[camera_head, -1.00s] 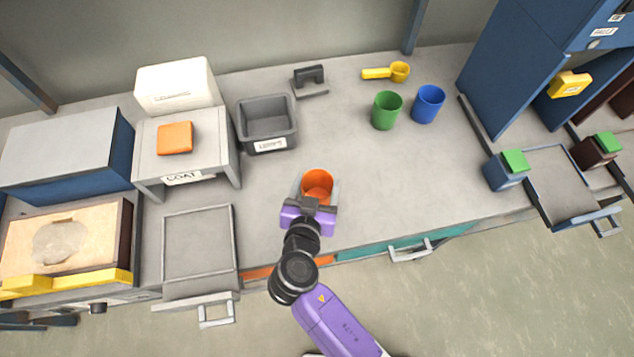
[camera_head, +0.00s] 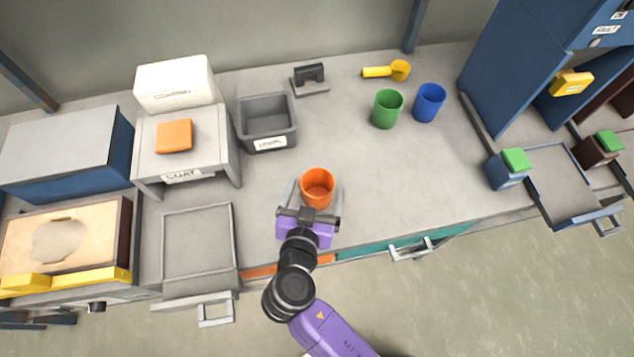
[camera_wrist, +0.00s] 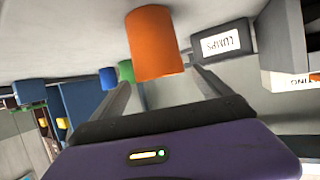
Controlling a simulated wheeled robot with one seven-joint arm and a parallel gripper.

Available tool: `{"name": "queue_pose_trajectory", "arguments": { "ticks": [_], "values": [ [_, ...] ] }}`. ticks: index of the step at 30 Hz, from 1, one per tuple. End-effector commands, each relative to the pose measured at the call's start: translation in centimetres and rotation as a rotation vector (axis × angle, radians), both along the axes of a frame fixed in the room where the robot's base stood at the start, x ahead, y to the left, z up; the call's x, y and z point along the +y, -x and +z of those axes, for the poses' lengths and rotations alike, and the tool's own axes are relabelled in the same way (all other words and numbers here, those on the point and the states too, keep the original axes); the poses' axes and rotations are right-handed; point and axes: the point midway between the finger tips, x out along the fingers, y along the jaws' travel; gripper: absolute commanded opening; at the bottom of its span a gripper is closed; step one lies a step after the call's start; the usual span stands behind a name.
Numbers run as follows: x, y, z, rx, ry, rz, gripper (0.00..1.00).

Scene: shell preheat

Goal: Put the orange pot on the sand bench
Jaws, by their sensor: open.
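The orange pot (camera_head: 318,187) stands upright on the grey worktop near its front edge, its open top facing up. It also shows in the wrist view (camera_wrist: 156,43), which is turned upside down. My gripper (camera_head: 313,194) is open on the front side of the pot, its fingers pointing at it. In the wrist view the tips lie to either side of the pot's near part, with gaps visible. A tan, sand-like bed (camera_head: 100,225) with a grey round patch is at the far left; I cannot tell if it is the sand bench.
A blue cabinet (camera_head: 510,70) is right. The worktop right of the pot is clear.

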Motion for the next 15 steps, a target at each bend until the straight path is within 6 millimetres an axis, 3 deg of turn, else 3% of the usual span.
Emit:
{"name": "queue_pose_trajectory", "arguments": {
  "ticks": [7, 15],
  "values": [
    [0.6, 4.9, 1.8, -0.001, -0.001, 0.003, 0.88],
    [0.9, 7.8, 3.1, 0.000, 0.000, 0.001, 0.88]
  ]
}}
